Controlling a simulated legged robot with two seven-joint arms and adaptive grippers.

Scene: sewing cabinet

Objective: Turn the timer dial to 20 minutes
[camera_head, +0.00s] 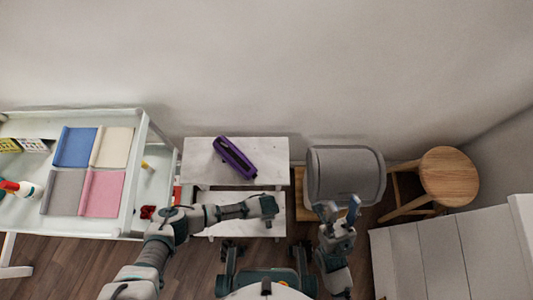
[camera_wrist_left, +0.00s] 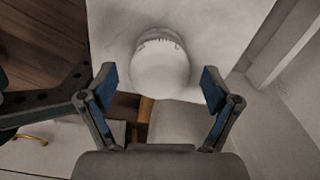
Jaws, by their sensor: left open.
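A white round timer (camera_wrist_left: 160,68) with dark marks along its upper rim stands on a pale surface in the left wrist view. It lies between and beyond the fingertips of my left gripper (camera_wrist_left: 158,86), which is open with a finger on either side; I cannot tell if they touch it. In the head view the left arm reaches over the small white shelf unit (camera_head: 197,172), its gripper (camera_head: 268,208) seen small and end-on. I cannot make out the timer there. My right gripper (camera_head: 338,210) is open and empty in front of the grey rounded bin (camera_head: 345,172).
A purple device (camera_head: 235,157) lies on the shelf unit's top. At left, a white cart (camera_head: 120,222) holds folded cloths (camera_head: 75,147) and a red-and-white bottle (camera_head: 22,188). A wooden stool (camera_head: 449,175) and white panelled furniture (camera_head: 437,255) stand at right. The wall is behind.

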